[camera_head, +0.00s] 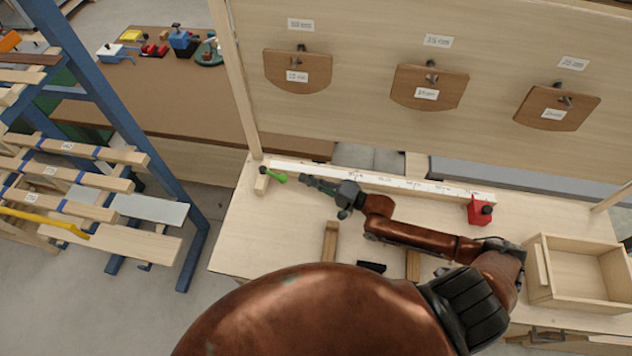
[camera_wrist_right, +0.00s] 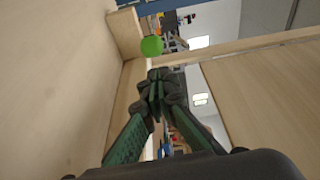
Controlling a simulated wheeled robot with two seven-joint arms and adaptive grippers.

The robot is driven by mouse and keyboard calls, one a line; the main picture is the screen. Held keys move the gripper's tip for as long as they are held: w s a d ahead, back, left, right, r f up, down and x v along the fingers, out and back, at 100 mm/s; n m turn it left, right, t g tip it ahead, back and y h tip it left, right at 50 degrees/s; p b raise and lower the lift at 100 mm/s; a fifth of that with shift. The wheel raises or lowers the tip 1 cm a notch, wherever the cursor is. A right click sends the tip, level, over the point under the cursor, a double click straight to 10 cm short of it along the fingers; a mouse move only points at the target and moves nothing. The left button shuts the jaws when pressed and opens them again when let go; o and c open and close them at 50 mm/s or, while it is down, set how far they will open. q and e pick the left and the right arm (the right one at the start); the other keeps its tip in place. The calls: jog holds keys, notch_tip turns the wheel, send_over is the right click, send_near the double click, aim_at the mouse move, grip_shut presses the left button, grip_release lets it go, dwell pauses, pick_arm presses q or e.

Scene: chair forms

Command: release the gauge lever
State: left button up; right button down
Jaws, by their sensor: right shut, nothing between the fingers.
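The gauge lever (camera_head: 274,176) is bright green and sits at the left end of the white marked scale (camera_head: 400,182) on the bench. Its round green knob (camera_wrist_right: 151,46) shows in the right wrist view just beyond my fingertips. My right gripper (camera_head: 304,179) reaches in from the right, low over the bench, with its fingers shut and empty. In the head view a small gap shows between its tips and the green knob. The right gripper's closed fingers (camera_wrist_right: 157,80) also show in the wrist view. My left gripper is not in view.
A red block (camera_head: 480,211) sits at the scale's right end. An open wooden box (camera_head: 540,292) stands at the bench's right. Behind rises a board (camera_head: 370,80) with brown wooden forms. A blue rack (camera_head: 140,130) stands at the left. The bench's front left is clear.

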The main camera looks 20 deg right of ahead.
aim_at(281, 180)
jog(key=shift+x, duration=2)
jog(key=s+a+p, duration=0.2)
jog(key=a+p, duration=0.1)
jog(key=shift+s+a+r, duration=0.1)
jog(key=shift+s+r, duration=0.05)
jog(key=shift+s, duration=0.2)
jog(key=shift+s+a, duration=0.1)
jog(key=shift+a, duration=0.05)
jog(key=shift+f, duration=0.2)
jog(key=shift+s, duration=0.15)
jog(key=shift+v, duration=3.65)
